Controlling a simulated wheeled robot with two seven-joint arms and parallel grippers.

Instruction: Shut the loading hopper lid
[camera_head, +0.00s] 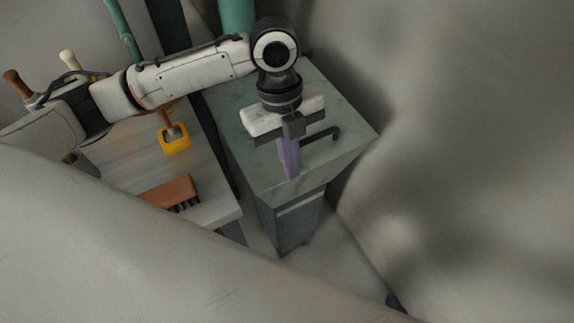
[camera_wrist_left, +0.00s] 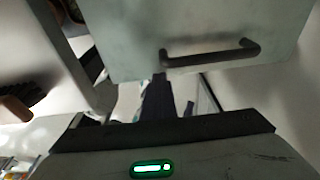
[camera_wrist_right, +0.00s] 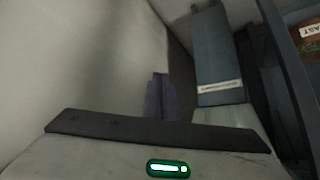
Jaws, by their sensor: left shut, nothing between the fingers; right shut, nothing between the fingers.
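The pale green lid (camera_head: 345,112) shows in the head view as a flat, tilted-looking plate with a black bar handle (camera_head: 322,134). The lid also shows in the left wrist view (camera_wrist_left: 215,25), with its handle (camera_wrist_left: 212,54) just beyond my fingers. How far the lid stands open is unclear. My left gripper (camera_head: 291,174) is shut and empty, its purple fingers in front of the lid beside the handle; no contact can be made out.
A pale bench (camera_head: 215,205) on the left holds a brown brush (camera_head: 172,190) and a yellow-framed tool (camera_head: 175,141). A blue-grey box-like column (camera_head: 290,225) stands below the lid. A large pale wall (camera_head: 470,150) bounds the right side.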

